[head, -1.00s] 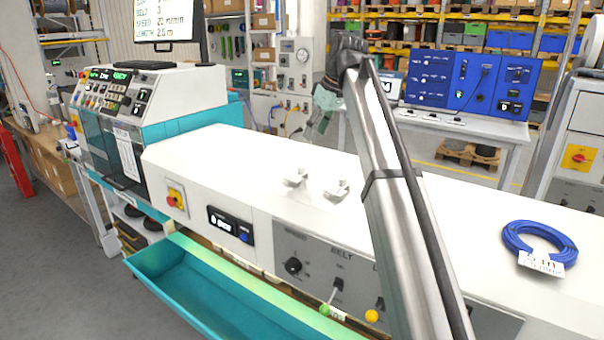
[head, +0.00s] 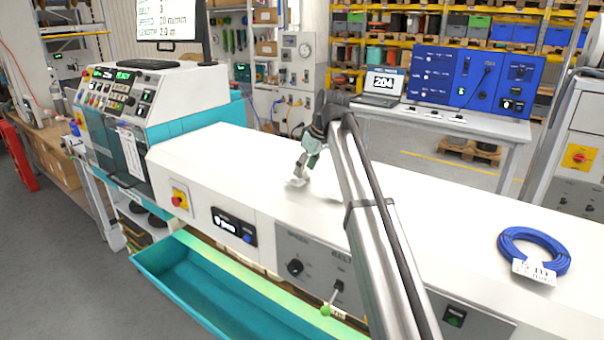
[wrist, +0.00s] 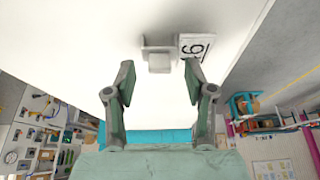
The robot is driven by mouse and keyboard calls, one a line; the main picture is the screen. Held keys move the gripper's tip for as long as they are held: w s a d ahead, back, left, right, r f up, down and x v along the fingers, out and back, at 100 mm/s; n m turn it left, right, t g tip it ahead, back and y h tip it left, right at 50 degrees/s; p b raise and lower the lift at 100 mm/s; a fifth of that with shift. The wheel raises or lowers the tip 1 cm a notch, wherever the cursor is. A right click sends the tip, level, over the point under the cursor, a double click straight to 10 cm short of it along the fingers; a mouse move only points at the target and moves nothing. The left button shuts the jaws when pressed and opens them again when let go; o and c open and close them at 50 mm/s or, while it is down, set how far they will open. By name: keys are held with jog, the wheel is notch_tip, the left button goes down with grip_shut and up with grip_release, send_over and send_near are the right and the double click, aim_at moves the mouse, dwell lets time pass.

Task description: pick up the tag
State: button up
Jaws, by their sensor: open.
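My gripper (head: 306,168) hangs low over the white bench top, beside a small white piece (head: 297,181). In the wrist view my gripper (wrist: 160,78) is open and empty. A white stand with a small block (wrist: 159,62) lies just beyond the gap between its fingertips, apart from them. A white card with black characters (wrist: 197,46), like a small tag, sits right beside the stand, beyond the right fingertip. Another white tag (head: 534,271) reading about "5 m" is on a blue cable coil (head: 540,243) at the right. My arm hides part of the bench top.
The white bench top (head: 430,220) is clear between my arm and the coil. A teal trough (head: 200,290) runs along its front. A control console (head: 130,95) stands at the left end. A laptop (head: 382,85) and blue panel (head: 465,78) stand on a table behind.

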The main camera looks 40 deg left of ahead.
aim_at(305, 171)
jog(key=shift+a+f, duration=0.2)
jog(key=shift+f, duration=0.3)
jog(key=c, duration=0.9)
jog(key=shift+c, duration=0.2)
notch_tip(305, 171, up, 20)
jog(key=b, duration=0.5)
grip_shut()
